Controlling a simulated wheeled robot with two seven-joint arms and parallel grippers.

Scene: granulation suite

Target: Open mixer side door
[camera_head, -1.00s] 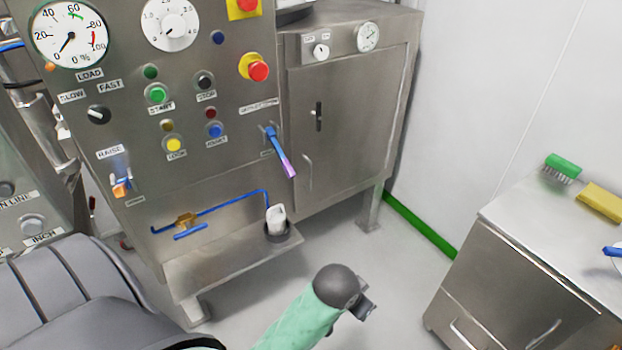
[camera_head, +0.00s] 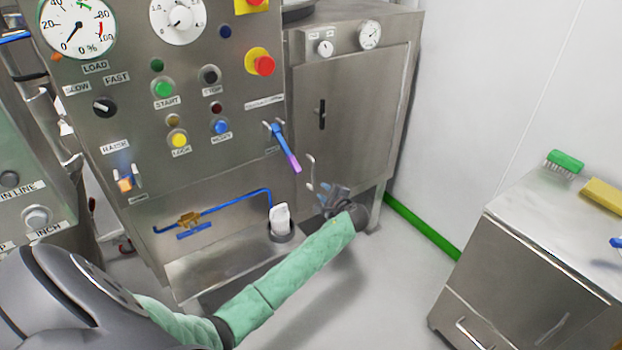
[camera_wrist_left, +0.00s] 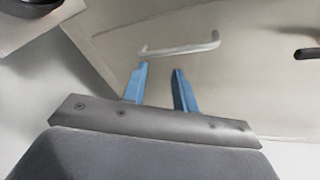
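The mixer side door (camera_head: 352,115) is a steel panel on the cabinet right of the control panel, and it looks closed. Its thin bar handle (camera_head: 310,173) is at the lower left of the door, and a dark latch (camera_head: 321,114) sits above it. My left gripper (camera_head: 318,190) is just below the handle. In the left wrist view the bar handle (camera_wrist_left: 180,47) lies beyond the two blue fingertips (camera_wrist_left: 160,75), which are apart with nothing between them. The dark latch (camera_wrist_left: 307,53) shows at the right edge there. My right gripper is not in view.
A blue-purple lever (camera_head: 283,148) sticks out from the control panel left of the door. A white cup (camera_head: 280,218) stands on a low ledge below. A steel cabinet (camera_head: 530,265) with a green brush (camera_head: 564,162) is at right. Floor between is clear.

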